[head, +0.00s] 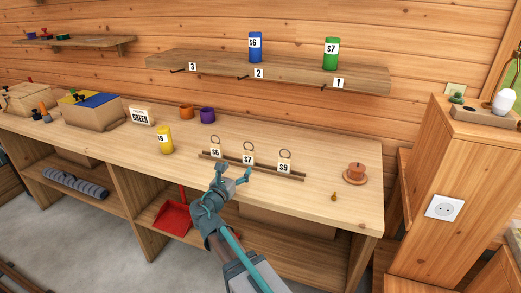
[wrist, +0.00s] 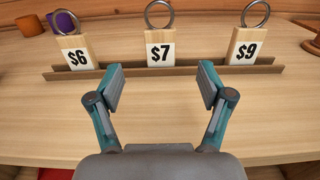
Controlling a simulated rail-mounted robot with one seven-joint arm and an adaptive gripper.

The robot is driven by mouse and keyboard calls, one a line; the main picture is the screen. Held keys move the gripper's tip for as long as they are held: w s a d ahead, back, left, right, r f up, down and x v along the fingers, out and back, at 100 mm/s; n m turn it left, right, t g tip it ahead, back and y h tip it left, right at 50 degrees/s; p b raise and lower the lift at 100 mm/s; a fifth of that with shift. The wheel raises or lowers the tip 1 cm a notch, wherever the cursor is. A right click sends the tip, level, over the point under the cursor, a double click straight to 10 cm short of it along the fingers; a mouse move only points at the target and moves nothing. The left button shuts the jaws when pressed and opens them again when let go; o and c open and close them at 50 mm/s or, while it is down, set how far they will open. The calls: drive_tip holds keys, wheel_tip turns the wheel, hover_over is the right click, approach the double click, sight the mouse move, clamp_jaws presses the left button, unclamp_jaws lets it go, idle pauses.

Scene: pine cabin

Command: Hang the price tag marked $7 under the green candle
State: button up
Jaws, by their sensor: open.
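The $7 price tag (head: 248,158) stands in a wooden rack on the bench, between the $6 tag (head: 215,151) and the $9 tag (head: 285,165). In the wrist view the $7 tag (wrist: 160,52) is a wooden block with a white label and a metal ring on top. My gripper (head: 234,172) is open and empty in front of it; in the wrist view its fingers (wrist: 161,86) are apart, on either side of the $7 tag's line. The green candle (head: 331,54), labelled $7, stands on the wall shelf above hook 1 (head: 336,92).
The wall shelf (head: 290,74) also holds a blue candle (head: 255,47) marked $6, with hooks 2 and 3 below.

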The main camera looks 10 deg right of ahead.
sight(248, 156)
drive_tip(key=shift+w+d, duration=0.5)
drive_tip(key=shift+d, duration=0.05)
drive_tip(key=x, duration=0.6)
drive_tip(key=p+x, duration=0.1)
drive_tip(key=x, duration=0.2)
drive_tip(key=shift+w+f, duration=0.3)
drive_tip(key=shift+w, duration=0.05)
drive_tip(key=c, duration=1)
